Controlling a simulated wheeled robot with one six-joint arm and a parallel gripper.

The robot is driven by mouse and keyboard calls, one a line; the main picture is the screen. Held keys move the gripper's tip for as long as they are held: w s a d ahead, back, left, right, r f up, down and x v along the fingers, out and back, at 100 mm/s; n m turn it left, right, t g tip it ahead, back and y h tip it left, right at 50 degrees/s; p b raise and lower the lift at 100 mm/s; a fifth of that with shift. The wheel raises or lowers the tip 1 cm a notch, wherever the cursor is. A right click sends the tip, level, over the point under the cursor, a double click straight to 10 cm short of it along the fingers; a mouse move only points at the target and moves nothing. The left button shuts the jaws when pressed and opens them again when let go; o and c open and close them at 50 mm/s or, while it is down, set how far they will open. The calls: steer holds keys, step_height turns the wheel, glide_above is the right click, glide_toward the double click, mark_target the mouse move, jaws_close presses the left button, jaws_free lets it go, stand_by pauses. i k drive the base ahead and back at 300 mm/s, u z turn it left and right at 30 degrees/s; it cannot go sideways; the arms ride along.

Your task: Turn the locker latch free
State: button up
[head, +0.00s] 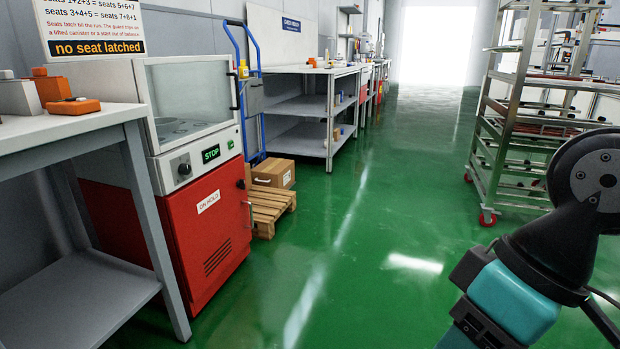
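A red locker (218,225) labelled "ON HOLD" stands at the left, under a grey machine with a glass window and a lit "STOP" display. The locker's door is shut. My arm is at the lower right, well apart from the locker. My gripper is out of view.
A grey workbench (75,122) with orange-topped items stands left of the locker. A wooden pallet (268,208) with a cardboard box (273,173) and a blue hand truck (243,60) are just beyond it. A wheeled metal rack (505,120) stands at right. The green floor between is clear.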

mark_target(242, 183)
steer(key=z, duration=0.15)
steer(key=i, duration=1.95)
steer(key=u, duration=1.25)
